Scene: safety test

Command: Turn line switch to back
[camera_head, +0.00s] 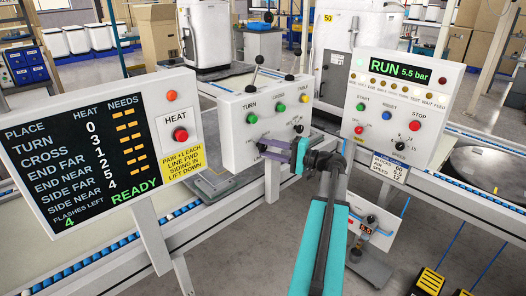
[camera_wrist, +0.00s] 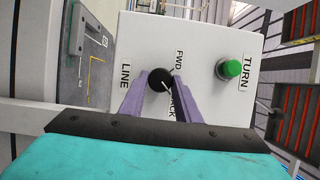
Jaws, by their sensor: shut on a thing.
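The line switch is a round black knob (camera_wrist: 160,77) on the white control box (camera_head: 240,127). In the wrist view it sits between LINE, FWD and a partly covered BACK label. A short white mark on the knob's edge slants toward the BACK side; the exact setting is hard to read. My gripper (camera_wrist: 161,84), with purple fingers, is shut on the knob, one finger on each side.
A green TURN button (camera_wrist: 229,69) is beside the knob. A HEAT display panel (camera_head: 92,205) stands left, and a RUN panel (camera_head: 405,105) with a red stop button stands right.

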